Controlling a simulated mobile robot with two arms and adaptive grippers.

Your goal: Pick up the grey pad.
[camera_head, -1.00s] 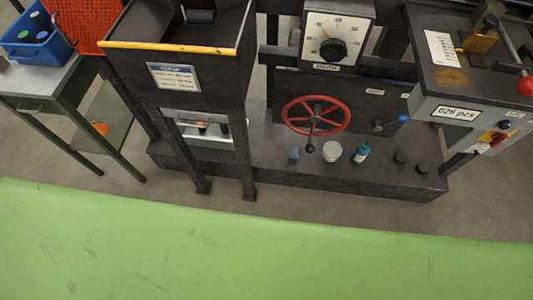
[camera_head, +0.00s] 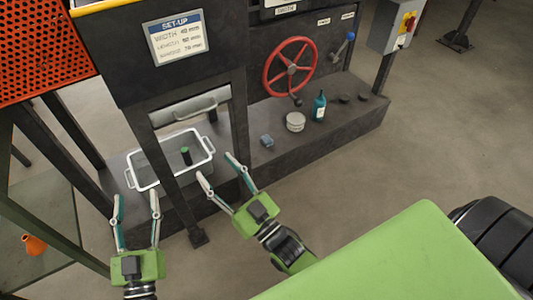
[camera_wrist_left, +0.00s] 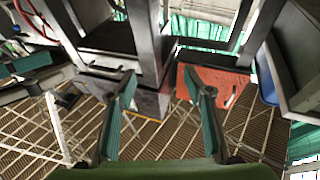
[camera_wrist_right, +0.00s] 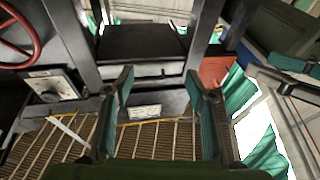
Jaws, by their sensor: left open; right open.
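A small blue-grey block (camera_head: 266,140), which looks like the grey pad, lies on the dark machine base, left of a round white tin (camera_head: 295,121). My right gripper (camera_head: 214,166) is open and empty, left of the pad and nearer to me, apart from it. My left gripper (camera_head: 136,200) is open and empty, further left, in front of the white tray. Both grippers' spread fingers also show in the left wrist view (camera_wrist_left: 165,90) and right wrist view (camera_wrist_right: 160,85). I cannot make out the pad in either wrist view.
A white-rimmed tray (camera_head: 190,130) holds a dark green-topped piece. A machine leg (camera_head: 168,168) stands in front of it. A teal bottle (camera_head: 319,106) stands right of the tin. A red handwheel (camera_head: 290,67) is above. Open floor (camera_head: 370,160) lies right.

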